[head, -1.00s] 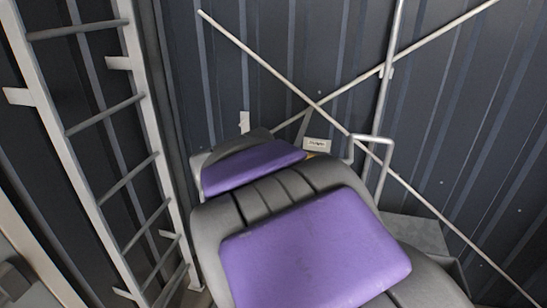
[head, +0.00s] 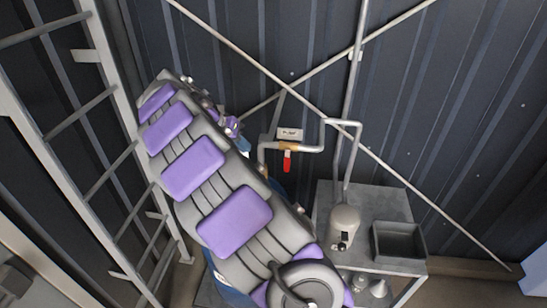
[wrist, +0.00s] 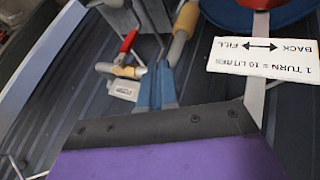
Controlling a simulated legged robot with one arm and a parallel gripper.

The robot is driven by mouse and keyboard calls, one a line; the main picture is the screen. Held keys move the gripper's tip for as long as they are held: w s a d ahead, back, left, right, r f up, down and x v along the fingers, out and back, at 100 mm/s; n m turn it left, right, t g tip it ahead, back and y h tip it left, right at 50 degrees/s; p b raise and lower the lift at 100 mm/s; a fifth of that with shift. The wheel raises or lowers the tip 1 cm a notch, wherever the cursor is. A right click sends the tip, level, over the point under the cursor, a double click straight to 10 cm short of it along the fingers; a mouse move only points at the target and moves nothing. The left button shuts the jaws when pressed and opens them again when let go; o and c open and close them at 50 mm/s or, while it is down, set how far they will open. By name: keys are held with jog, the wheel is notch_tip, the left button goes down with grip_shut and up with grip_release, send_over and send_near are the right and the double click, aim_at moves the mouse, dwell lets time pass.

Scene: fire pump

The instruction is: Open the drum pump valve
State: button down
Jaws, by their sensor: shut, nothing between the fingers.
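The valve's red lever (head: 287,161) hangs down from a brass-coloured valve body (head: 287,147) on a grey pipe in the head view. The lever lies crosswise to the pipe. In the wrist view, which looks upside down, the red lever (wrist: 129,40) and valve body (wrist: 125,71) are left of my gripper (wrist: 157,68). My gripper's blue-grey fingers are together and empty, apart from the lever in the picture. In the head view my arm hides most of the blue drum and the fingers cannot be made out.
A small white label (head: 290,133) is on the wall above the valve. A sign (wrist: 262,57) reading "1 turn = 10 litres" is right of my fingers. A grey table (head: 378,203) with a bin (head: 398,241) stands right. A ladder (head: 95,155) stands left; diagonal braces cross the wall.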

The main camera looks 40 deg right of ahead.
aim_at(263, 159)
jog(key=p+x, duration=0.1)
jog(key=x, duration=0.9)
jog(key=shift+s+d+f, duration=0.1)
jog(key=shift+s+d, duration=0.05)
jog(key=shift+d, duration=0.15)
jog(key=s+d+p, duration=0.1)
jog(key=s+d, duration=0.1)
jog(key=shift+s+d, duration=0.3)
jog(key=shift+s, duration=0.1)
jog(key=shift+a, duration=0.1)
jog(key=shift+s+d+f+g+h+b, duration=0.1)
jog(key=shift+d+g+h+b, duration=0.15)
jog(key=shift+b, duration=0.25)
